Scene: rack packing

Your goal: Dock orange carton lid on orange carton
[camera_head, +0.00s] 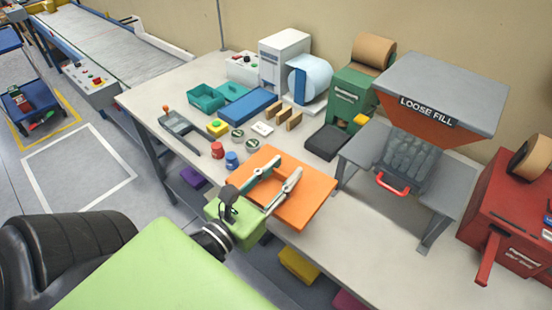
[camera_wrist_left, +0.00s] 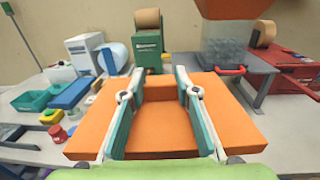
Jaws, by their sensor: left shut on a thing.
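The orange carton lid (camera_head: 308,203) shows as a wide, flat orange slab over the front of the workbench. It also fills the middle of the left wrist view (camera_wrist_left: 226,128), where a raised orange grip part (camera_wrist_left: 160,88) stands between the fingers. My left gripper (camera_head: 287,166) reaches over the lid from the front, its two teal and white fingers shut on that raised part. No separate orange carton can be made out; I cannot tell whether one is hidden under the lid, or whether the lid touches anything below. My right gripper is not in view.
Red (camera_head: 217,150) and blue (camera_head: 232,159) small containers stand close to the lid's left corner. A black pad (camera_head: 326,141) lies behind it. The loose fill stand (camera_head: 433,226) is at right, with a red sealer machine (camera_head: 505,190) beyond. Bare bench lies right of the lid.

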